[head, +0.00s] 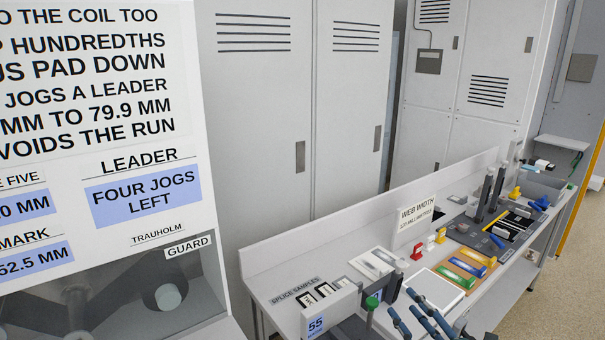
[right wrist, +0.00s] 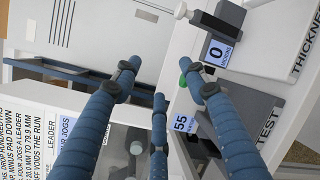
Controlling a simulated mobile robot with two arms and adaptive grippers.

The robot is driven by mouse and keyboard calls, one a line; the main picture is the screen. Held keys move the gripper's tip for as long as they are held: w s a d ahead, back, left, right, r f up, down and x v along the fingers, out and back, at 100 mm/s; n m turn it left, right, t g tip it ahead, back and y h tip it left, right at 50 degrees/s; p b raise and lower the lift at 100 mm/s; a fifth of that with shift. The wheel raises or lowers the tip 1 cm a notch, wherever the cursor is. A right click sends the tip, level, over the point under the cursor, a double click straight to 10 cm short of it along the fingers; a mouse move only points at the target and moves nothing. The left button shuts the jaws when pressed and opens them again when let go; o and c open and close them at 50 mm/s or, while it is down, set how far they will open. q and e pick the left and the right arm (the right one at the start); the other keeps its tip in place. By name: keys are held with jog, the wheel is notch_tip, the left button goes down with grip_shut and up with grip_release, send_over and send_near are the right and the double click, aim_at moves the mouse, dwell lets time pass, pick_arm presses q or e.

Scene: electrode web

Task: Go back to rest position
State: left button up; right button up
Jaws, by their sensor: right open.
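My right gripper (head: 408,306) shows at the bottom of the head view, its blue segmented fingers spread at the near edge of the bench. In the right wrist view the fingers of the right gripper (right wrist: 158,82) stand apart with nothing between them. My left gripper is in neither view. The bench (head: 268,262) runs from the lower middle to the right in the head view. A block with a "55" display (head: 315,324) and a green knob (head: 371,303) are close to the left of the right gripper.
A large sign panel (head: 140,235) with a guard window fills the left. Grey cabinets (head: 260,130) stand behind. The bench holds splice samples (head: 325,290), a white pad (head: 436,288), a "WEB WIDTH" sign (head: 414,222) and coloured blocks (head: 472,262). Floor (head: 565,285) is clear at right.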

jog(key=s+d+f+m+g+h, duration=0.4)
jog(key=s+f+m+h, duration=0.55)
jog(key=m, duration=0.95)
jog(key=s+a+f+m+g+y, duration=0.2)
jog(key=s+a+f+m+g, duration=0.1)
jog(key=s, duration=0.5)
jog(key=s+a+f+m+g+y, duration=0.1)
jog(key=s+a+f+m+g, duration=0.2)
jog(key=s, duration=0.4)
jog(key=s+a+f+m+g+y, duration=0.2)
jog(key=s+a+f+m+g, duration=0.15)
jog(key=s, duration=0.45)
notch_tip(320, 180, down, 25)
jog(key=g+b, duration=0.1)
jog(key=b, duration=0.1)
jog(key=s+d+f+g+b, duration=0.1)
jog(key=s+d+f, duration=0.2)
jog(key=s+f, duration=1.5)
notch_tip(320, 180, down, 2)
jog(key=shift+s+f, duration=0.15)
jog(key=shift+s, duration=0.05)
